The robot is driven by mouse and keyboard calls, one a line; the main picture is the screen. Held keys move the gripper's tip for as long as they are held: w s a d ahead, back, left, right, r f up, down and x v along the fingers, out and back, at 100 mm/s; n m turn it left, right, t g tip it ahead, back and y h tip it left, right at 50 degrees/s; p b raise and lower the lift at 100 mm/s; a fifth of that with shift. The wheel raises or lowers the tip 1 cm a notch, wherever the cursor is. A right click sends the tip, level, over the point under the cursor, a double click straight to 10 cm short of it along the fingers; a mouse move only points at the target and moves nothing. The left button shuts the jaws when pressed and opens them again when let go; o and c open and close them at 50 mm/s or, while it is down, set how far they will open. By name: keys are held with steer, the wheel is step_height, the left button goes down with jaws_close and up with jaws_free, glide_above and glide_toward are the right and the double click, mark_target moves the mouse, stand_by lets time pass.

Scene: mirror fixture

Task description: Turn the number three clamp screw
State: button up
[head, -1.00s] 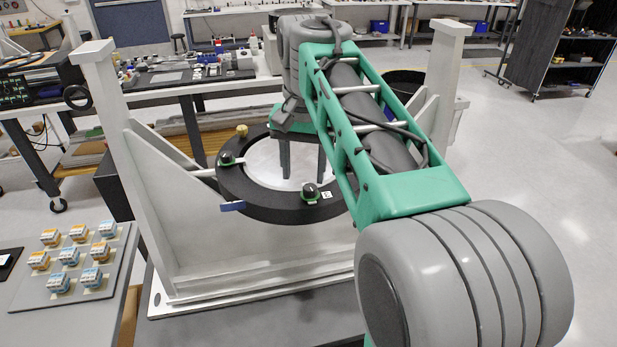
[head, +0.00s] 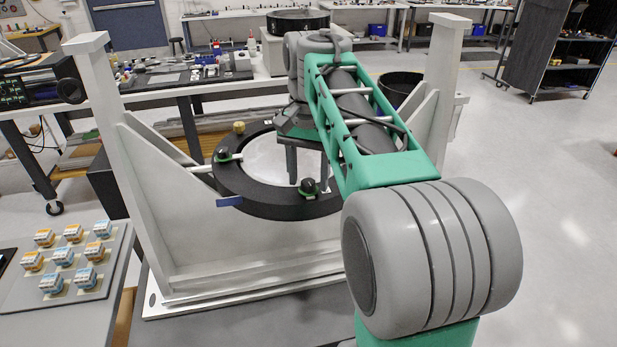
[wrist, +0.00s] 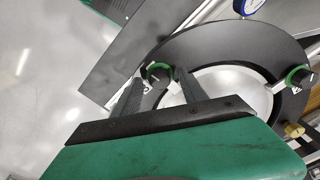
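The mirror fixture has a black ring (head: 270,208) around a pale round mirror (head: 262,160). A black clamp screw knob with a green base (head: 308,187) sits on the ring's near side; it also shows in the wrist view (wrist: 158,72). A second such knob (head: 224,155) sits on the ring's left side, at the right in the wrist view (wrist: 300,77). I cannot read which number either bears. My gripper (wrist: 159,76) is open, its fingers apart on either side of the near knob in the picture. Contact cannot be told.
White uprights stand left (head: 130,150) and right (head: 440,90) of the ring. A blue-rimmed gauge (wrist: 247,5) and a brass-coloured knob (head: 239,127) are on or near the ring. A side table (head: 70,325) holds several small orange and blue blocks. Open floor lies to the right.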

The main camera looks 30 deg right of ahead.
jaws_close()
stand_by(0.3)
steer(key=shift+n, duration=0.4)
